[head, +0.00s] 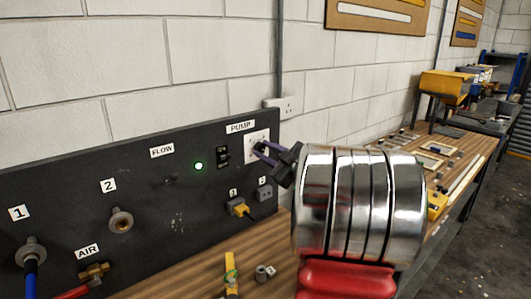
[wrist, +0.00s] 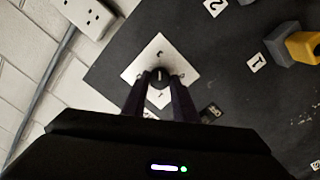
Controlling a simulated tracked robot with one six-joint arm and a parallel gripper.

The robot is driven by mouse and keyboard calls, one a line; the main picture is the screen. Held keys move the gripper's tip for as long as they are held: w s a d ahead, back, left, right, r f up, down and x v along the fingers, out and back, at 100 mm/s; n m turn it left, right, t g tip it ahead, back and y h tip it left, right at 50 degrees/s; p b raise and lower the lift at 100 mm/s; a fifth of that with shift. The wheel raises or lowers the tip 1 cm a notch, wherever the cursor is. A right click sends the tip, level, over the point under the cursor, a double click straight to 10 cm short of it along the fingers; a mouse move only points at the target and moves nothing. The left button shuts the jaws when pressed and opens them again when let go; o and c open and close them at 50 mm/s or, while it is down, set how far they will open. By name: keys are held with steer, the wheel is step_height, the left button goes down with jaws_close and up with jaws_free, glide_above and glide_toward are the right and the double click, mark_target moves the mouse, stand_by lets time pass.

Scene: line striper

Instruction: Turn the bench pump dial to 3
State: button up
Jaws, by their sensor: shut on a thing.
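The pump dial (wrist: 159,76) is a small dark knob on a white square plate (wrist: 158,56) with small marks around it. The plate also shows in the head view (head: 257,143), under the PUMP label (head: 240,127) on the dark panel. My gripper (wrist: 160,82) is shut on the dial, one finger on each side of it. In the head view my gripper (head: 262,151) reaches the plate from the right and partly hides the dial. I cannot read which number the dial points to.
Left of the plate are a black switch (head: 222,155) and a lit green light (head: 198,166). Below are a yellow plug (head: 239,207) and a grey socket (head: 264,193). A wall outlet (head: 285,106) sits above right. A wooden bench (head: 205,285) runs below.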

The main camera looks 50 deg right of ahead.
steer(key=o, duration=1.1)
steer(key=shift+c, duration=0.2)
steer(key=s+a, duration=0.2)
steer(key=s, duration=1.1)
steer(key=shift+s, duration=0.3)
steer(key=shift+a, duration=0.1)
